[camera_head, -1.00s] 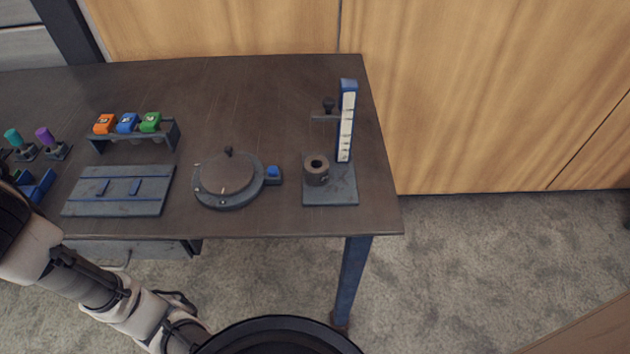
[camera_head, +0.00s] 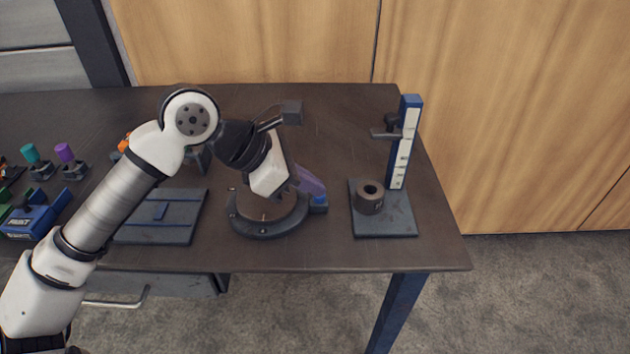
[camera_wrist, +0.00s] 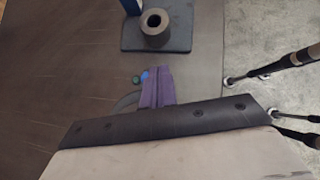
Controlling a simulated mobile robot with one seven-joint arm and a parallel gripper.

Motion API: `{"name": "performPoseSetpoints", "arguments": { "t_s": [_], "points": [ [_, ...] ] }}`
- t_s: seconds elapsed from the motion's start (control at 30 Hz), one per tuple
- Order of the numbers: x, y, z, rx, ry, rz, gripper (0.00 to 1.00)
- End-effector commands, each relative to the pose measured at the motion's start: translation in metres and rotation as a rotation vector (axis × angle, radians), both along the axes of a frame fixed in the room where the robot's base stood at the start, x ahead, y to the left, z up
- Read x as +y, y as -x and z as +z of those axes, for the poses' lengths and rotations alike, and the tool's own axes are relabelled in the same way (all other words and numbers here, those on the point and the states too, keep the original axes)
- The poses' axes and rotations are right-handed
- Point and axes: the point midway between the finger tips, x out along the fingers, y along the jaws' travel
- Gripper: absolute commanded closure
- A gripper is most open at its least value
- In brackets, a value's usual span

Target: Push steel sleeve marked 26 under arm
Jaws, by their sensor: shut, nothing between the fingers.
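The steel sleeve (camera_head: 370,199), a short dark grey cylinder with a hole in its top, stands upright on the base plate (camera_head: 398,222) of a gauge stand. Its number is not legible. The stand's arm (camera_head: 384,134) sticks out left from the blue and white post (camera_head: 404,142), with a dark knob above it. In the wrist view, the sleeve (camera_wrist: 155,28) stands on the plate beyond my fingertips. My gripper (camera_head: 318,189), with purple fingers, is shut and empty, left of the sleeve and apart from it. Its fingers (camera_wrist: 158,82) also show in the wrist view.
A round dark turntable (camera_head: 262,225) with a blue block (camera_head: 319,201) lies below my gripper. A flat slotted board (camera_head: 165,225) and teal and purple pegs (camera_head: 65,153) are further left. The table's right edge is just past the stand. The table behind the turntable is mostly clear.

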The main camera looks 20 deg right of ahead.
Motion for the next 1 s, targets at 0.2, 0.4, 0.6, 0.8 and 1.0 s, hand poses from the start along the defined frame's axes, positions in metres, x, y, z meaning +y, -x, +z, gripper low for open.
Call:
{"name": "performPoseSetpoints", "arguments": {
  "t_s": [0.2,0.4,0.6,0.8,1.0],
  "points": [
    [-0.031,0.002,-0.028,0.003,0.003,-0.004,1.0],
    [-0.049,0.002,-0.046,0.002,0.005,-0.002,1.0],
    [-0.055,0.002,-0.052,0.002,0.005,-0.001,1.0],
    [-0.054,0.002,-0.052,0.001,0.005,-0.001,1.0],
    [-0.059,0.002,-0.055,0.0,0.004,-0.001,1.0]
  ]
}}
